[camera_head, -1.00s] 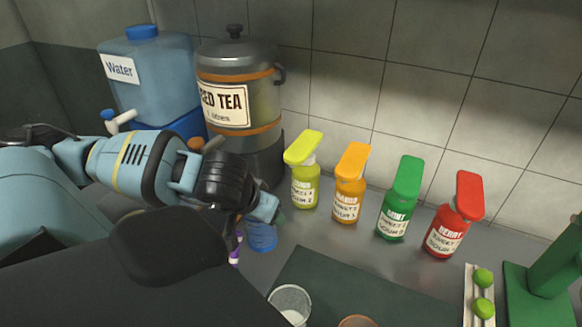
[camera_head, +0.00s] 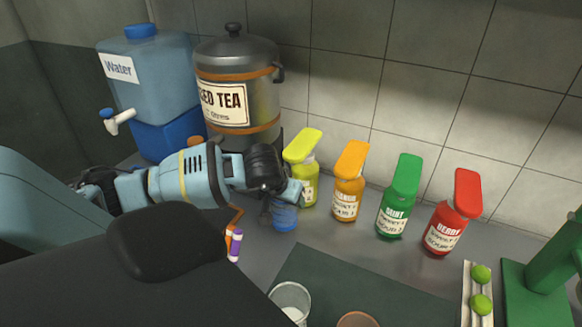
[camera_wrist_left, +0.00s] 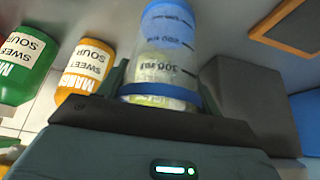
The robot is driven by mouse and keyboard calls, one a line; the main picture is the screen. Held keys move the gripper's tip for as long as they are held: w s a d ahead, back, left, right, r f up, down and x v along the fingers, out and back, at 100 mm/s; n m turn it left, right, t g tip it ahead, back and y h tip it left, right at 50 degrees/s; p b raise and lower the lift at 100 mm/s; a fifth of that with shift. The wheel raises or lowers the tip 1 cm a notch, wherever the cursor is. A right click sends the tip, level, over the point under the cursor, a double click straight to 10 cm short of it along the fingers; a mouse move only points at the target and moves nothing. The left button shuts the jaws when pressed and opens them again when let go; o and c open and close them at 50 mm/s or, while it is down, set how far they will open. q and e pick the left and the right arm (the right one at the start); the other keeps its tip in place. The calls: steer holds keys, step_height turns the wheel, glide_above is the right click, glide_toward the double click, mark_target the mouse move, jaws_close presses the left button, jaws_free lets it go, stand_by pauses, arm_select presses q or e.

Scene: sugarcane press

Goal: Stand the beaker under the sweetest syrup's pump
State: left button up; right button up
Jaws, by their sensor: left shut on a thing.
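The clear beaker (camera_head: 284,217) with blue bands is held by my left gripper (camera_head: 291,196); it also shows in the left wrist view (camera_wrist_left: 165,55) with millilitre marks, between the fingers. The gripper is shut on it, just left of and in front of the yellow-green syrup pump bottle (camera_head: 305,183). Right of that stand the orange mango bottle (camera_head: 347,198), the green mint bottle (camera_head: 391,219) and the red berry bottle (camera_head: 440,238). Their labels give sweet and sour ratings, but the numbers are too small to read. My right gripper is out of view.
A water dispenser (camera_head: 150,85) and an iced tea urn (camera_head: 250,107) stand behind my left arm. A dark green mat (camera_head: 350,283), a clear cup (camera_head: 290,298) and a green press (camera_head: 550,265) are in front.

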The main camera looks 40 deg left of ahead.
arm_select(q)
steer(key=shift+w+a+f, duration=0.15)
steer(key=shift+w+f, duration=0.25)
steer(key=shift+w, duration=0.2)
steer(key=shift+w+a+f, duration=0.15)
steer(key=shift+w+f, duration=0.25)
steer(key=shift+w, duration=0.15)
steer(key=shift+w+a+f, duration=0.15)
steer(key=shift+w+f, duration=0.2)
steer(key=shift+f, duration=0.15)
steer(key=o, duration=1)
